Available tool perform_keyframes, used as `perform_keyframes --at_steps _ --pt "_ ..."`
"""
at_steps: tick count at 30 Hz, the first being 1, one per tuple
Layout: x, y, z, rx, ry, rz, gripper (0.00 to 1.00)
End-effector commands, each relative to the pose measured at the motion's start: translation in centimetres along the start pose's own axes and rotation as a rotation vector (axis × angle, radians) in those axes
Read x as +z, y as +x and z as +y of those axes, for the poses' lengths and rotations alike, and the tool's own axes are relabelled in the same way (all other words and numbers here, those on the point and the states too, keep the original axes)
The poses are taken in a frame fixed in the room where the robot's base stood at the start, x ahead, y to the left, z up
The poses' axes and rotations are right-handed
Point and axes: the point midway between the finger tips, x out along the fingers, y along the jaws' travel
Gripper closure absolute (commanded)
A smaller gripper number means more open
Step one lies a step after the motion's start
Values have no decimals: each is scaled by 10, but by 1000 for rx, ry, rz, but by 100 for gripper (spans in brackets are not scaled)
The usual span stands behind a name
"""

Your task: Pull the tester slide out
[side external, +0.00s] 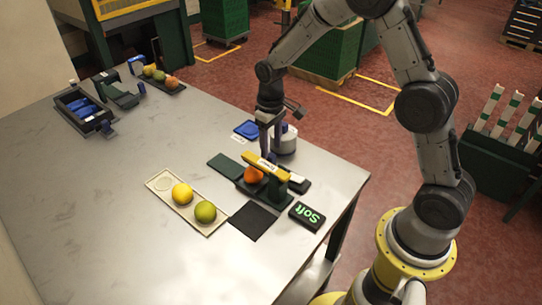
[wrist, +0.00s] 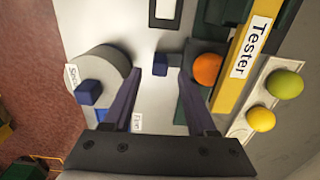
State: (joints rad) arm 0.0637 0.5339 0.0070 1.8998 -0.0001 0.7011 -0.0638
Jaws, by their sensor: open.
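The tester (side external: 262,163) is a yellow bar over a dark base, labelled "Tester" in the wrist view (wrist: 246,55). An orange (side external: 253,175) sits under or beside the bar; it also shows in the wrist view (wrist: 207,70). A small dark blue block (wrist: 160,64), seemingly the slide's handle, sticks out from the tester's side towards my gripper. My gripper (wrist: 158,78) is open and points down beside the tester; in the side view (side external: 270,150) it is just behind it. The block appears between the fingertips, without clear contact. Most of the slide is hidden.
A round white container (side external: 284,140) with a blue knob stands close to my gripper. A pale tray (side external: 160,196) holds a yellow and a green fruit. A black mat (side external: 252,221) lies in front. The table's left middle is clear.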

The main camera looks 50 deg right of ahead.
Motion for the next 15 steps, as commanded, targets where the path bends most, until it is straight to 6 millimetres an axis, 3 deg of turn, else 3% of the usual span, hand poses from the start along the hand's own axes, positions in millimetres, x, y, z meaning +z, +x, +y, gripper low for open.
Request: perform_keyframes --at_steps 6,15 --pt "0 33 0 0 0 -3 43" --pt "0 46 0 0 0 -1 43"
